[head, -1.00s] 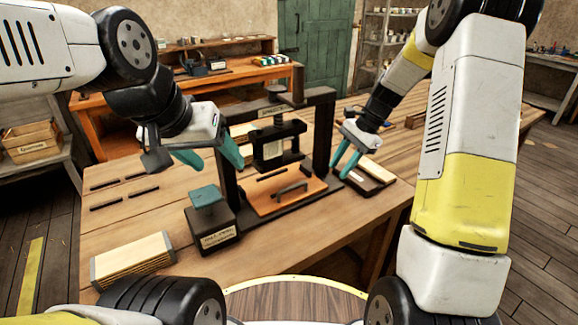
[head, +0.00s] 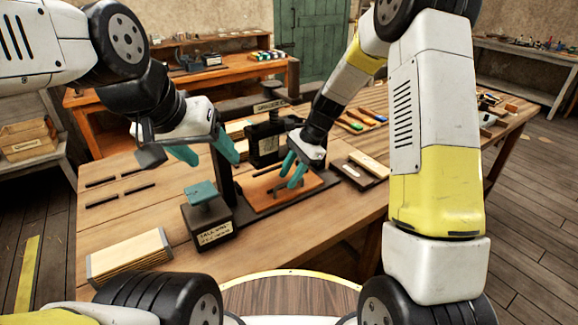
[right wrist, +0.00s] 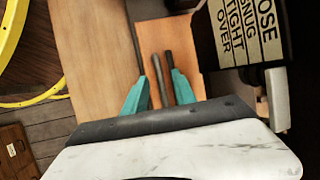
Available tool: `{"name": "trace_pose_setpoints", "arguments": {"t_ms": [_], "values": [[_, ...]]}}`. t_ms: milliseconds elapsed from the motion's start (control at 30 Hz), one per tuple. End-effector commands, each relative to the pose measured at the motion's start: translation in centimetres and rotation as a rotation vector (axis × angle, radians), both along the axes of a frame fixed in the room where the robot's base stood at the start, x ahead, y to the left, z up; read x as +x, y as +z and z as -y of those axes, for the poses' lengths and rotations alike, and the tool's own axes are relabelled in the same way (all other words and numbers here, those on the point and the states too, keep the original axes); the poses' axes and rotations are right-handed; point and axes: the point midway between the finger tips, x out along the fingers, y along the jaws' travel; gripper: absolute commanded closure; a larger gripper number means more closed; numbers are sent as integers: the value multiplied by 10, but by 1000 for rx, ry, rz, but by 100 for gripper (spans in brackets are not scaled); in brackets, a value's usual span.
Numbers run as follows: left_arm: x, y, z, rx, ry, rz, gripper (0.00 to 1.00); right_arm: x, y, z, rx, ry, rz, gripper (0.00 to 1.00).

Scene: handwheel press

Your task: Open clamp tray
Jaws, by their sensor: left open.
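The clamp tray (head: 258,197) is a flat orange-brown board at the foot of the black press (head: 264,142). Its dark bar handle lies under my right gripper (head: 292,172) and is partly hidden by the fingers in the head view. In the right wrist view the teal fingers are apart, with the dark handle (right wrist: 157,80) showing between them over the orange tray (right wrist: 158,36). I cannot tell whether they touch it. My left gripper (head: 216,158) is open and empty, left of the press, by its left post.
A dark box with a teal top (head: 207,216) stands left of the tray. A slatted wooden block (head: 130,258) lies at the table's front left. A dark holder with a pale block (head: 368,165) is right of the press. A lettered plate (right wrist: 250,28) shows in the right wrist view.

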Motion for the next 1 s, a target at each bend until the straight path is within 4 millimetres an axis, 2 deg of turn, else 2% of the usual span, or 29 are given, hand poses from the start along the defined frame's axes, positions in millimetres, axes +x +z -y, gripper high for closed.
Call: {"name": "trace_pose_setpoints", "arguments": {"t_ms": [100,400,567,600,1000], "values": [[0,0,0,0,0,0,38,-1,-7,-3,0,1,-1,68],[0,0,0,0,0,0,38,-1,-9,-4,0,0,0,68],[0,0,0,0,0,0,38,-1,-9,-4,0,0,0,97],[0,0,0,0,0,0,38,-1,-9,-4,0,0,0,100],[0,0,0,0,0,0,38,-1,-9,-4,0,0,0,100]]}}
